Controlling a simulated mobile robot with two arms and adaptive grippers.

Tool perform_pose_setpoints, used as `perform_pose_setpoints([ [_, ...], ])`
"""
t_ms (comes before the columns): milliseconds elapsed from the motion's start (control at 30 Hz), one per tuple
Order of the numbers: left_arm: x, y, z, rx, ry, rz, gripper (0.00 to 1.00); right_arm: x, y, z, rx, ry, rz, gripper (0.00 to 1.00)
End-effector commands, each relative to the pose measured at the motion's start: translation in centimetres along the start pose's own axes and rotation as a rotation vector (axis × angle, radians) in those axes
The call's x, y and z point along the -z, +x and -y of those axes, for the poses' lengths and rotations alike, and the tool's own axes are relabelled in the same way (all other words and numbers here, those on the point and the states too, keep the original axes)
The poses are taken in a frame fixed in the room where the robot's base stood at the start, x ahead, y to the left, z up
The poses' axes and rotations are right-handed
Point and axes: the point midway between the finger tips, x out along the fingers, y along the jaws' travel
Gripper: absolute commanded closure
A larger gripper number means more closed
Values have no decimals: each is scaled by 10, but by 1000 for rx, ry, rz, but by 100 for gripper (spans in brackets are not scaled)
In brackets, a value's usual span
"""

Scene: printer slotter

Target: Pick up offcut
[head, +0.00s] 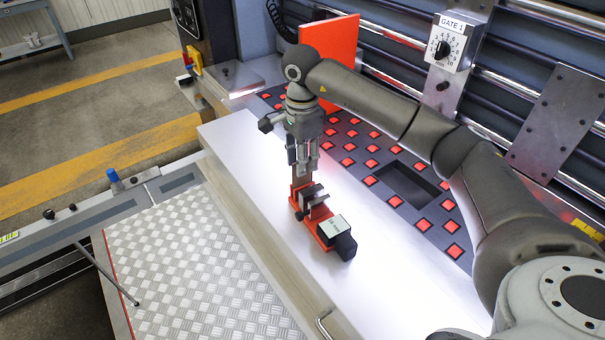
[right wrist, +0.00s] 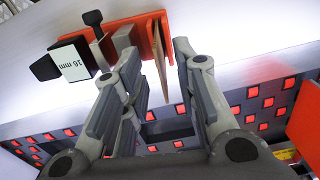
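The offcut looks like a thin brown piece (head: 303,178) standing upright at the far end of a red fixture (head: 328,245). In the right wrist view the thin brown piece (right wrist: 161,72) shows edge-on beside the red plate. My right gripper (head: 303,165) points down above this end of the fixture. In the right wrist view its fingers (right wrist: 163,75) are apart, with the brown piece between them and a gap on its right side. Contact with the left finger is hard to judge. In the head view the fingers hide the piece's upper part. My left gripper is not in view.
The fixture carries a grey clamp and a black block with a white "16 mm" label (right wrist: 73,65). It sits on a bright white surface (head: 250,165). Behind are a dark panel with red squares (head: 370,181), an upright orange plate (head: 340,45) and a "GATE 1" dial (head: 441,50).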

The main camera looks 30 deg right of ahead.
Motion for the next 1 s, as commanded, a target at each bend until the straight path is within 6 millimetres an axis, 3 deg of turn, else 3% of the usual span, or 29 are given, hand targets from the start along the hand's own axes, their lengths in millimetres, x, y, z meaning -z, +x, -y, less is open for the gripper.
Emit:
perform_pose_setpoints([
  [33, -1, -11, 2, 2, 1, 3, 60, 1, 3, -1, -6, 2, 1, 72],
  [200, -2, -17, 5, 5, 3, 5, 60, 1, 25, 0, -2, -1, 1, 72],
  [467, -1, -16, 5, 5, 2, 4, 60, 1, 31, 1, 1, 0, 0, 72],
  [700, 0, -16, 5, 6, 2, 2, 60, 1, 30, 1, 0, 0, 0, 99],
  [1000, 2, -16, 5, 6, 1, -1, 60, 1, 30, 1, 0, 0, 0, 100],
])
